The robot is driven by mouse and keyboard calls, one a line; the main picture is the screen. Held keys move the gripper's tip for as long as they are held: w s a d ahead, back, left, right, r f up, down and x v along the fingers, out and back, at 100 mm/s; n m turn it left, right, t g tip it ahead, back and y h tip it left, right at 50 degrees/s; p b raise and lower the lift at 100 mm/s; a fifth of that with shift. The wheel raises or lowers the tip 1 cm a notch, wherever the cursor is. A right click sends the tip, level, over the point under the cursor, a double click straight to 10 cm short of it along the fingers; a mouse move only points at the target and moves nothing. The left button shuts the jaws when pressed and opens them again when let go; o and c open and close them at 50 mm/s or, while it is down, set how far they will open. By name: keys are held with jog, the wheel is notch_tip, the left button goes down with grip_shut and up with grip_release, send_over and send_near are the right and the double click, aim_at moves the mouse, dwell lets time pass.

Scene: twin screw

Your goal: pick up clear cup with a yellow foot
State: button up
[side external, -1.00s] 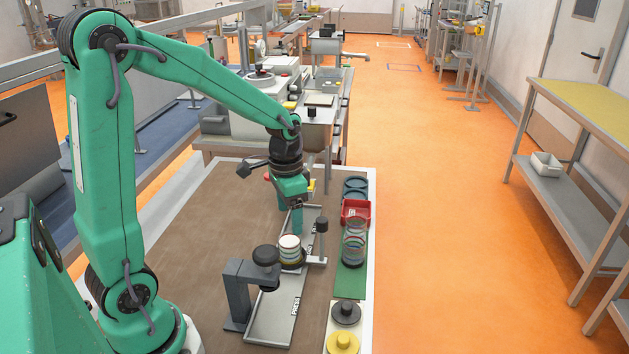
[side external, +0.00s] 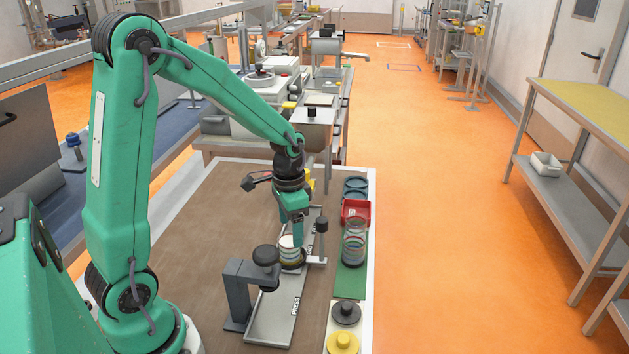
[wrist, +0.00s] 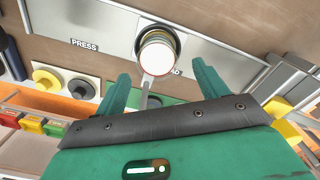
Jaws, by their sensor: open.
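A cup with a white top and coloured bands (side external: 289,243) stands upright on the grey press plate (side external: 268,322). In the wrist view this cup (wrist: 156,56) shows from above, with a yellowish ring around its white top. I cannot make out its foot clearly. My gripper (side external: 293,234) is just above and behind it, partly overlapping it in the side view. In the wrist view my gripper (wrist: 161,76) has two green fingers spread apart with nothing between them. Clear cups (side external: 353,242) stand on the green mat (side external: 350,285) to the right; their foot colours are unclear.
A dark press arm (side external: 238,290) stands close in front of the cup. A dark-topped post (side external: 321,240) is just to its right. A red bin (side external: 355,212) lies behind the clear cups. Black (side external: 345,313) and yellow (side external: 342,343) knobbed discs are at the front right. The brown tabletop at left is clear.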

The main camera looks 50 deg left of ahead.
aim_at(291, 237)
jog(key=shift+s+d+f, duration=0.1)
jog(key=shift+d+f, duration=0.05)
jog(key=shift+f, duration=2.4)
jog(key=c, duration=1.1)
jog(key=shift+r, duration=0.2)
jog(key=shift+r, duration=0.5)
notch_tip(291, 237, up, 3)
jog(key=shift+r, duration=0.1)
jog(key=s+d+r, duration=0.3)
jog(key=d+r, duration=0.3)
jog(key=d, duration=0.5)
jog(key=shift+s+r, duration=0.25)
jog(key=shift+s, duration=0.1)
